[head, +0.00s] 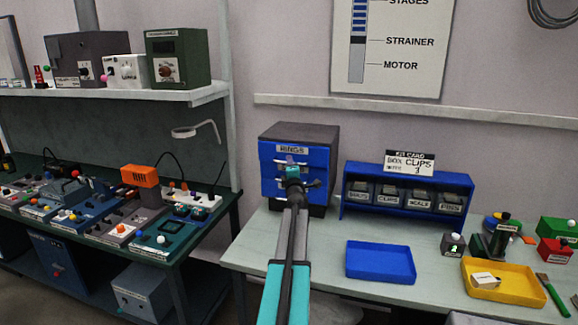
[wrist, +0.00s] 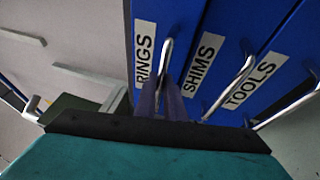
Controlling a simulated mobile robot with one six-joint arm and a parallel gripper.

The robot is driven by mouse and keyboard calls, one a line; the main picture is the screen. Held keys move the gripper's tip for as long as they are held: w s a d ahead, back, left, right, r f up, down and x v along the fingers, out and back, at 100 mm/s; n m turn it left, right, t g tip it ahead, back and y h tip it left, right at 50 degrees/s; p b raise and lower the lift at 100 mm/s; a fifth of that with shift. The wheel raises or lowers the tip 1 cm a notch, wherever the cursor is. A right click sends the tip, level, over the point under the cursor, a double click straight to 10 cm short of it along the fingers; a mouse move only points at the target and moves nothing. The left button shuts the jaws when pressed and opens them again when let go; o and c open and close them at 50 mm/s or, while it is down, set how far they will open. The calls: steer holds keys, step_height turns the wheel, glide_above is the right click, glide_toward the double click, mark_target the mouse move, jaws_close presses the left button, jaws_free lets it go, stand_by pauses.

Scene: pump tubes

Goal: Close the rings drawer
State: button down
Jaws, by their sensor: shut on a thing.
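The rings drawer (head: 267,151) is the top blue drawer of a dark cabinet (head: 310,132) on the right-hand bench, with a white RINGS label. In the wrist view its blue front (wrist: 153,15) is at the left of the drawer fronts, with a silver bar handle (wrist: 166,50). My gripper (head: 291,178) is in front of the cabinet. In the wrist view its fingers (wrist: 170,100) are shut on the rings handle. My arm hides part of the lower fronts in the head view. I cannot tell for sure how far the rings drawer stands out.
The shims drawer (wrist: 205,58) and tools drawer (wrist: 250,85) have protruding handles close to my fingers. A blue rack with bins (head: 344,190), a blue tray (head: 380,262) and a yellow tray (head: 515,285) stand to the right. A cluttered dark green bench is left.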

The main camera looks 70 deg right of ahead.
steer(key=shift+d, duration=0.8)
steer(key=shift+r, duration=0.15)
steer(key=shift+d, duration=0.1)
steer(key=c, duration=1.8)
jaws_free()
steer(key=shift+d, duration=0.15)
steer(key=shift+c, duration=0.2)
steer(key=shift+a, duration=0.2)
steer(key=b+v, duration=0.3)
steer(key=v, duration=1)
steer(key=shift+a+f+b, duration=0.2)
steer(key=shift+b, duration=0.2)
steer(key=shift+s, duration=0.15)
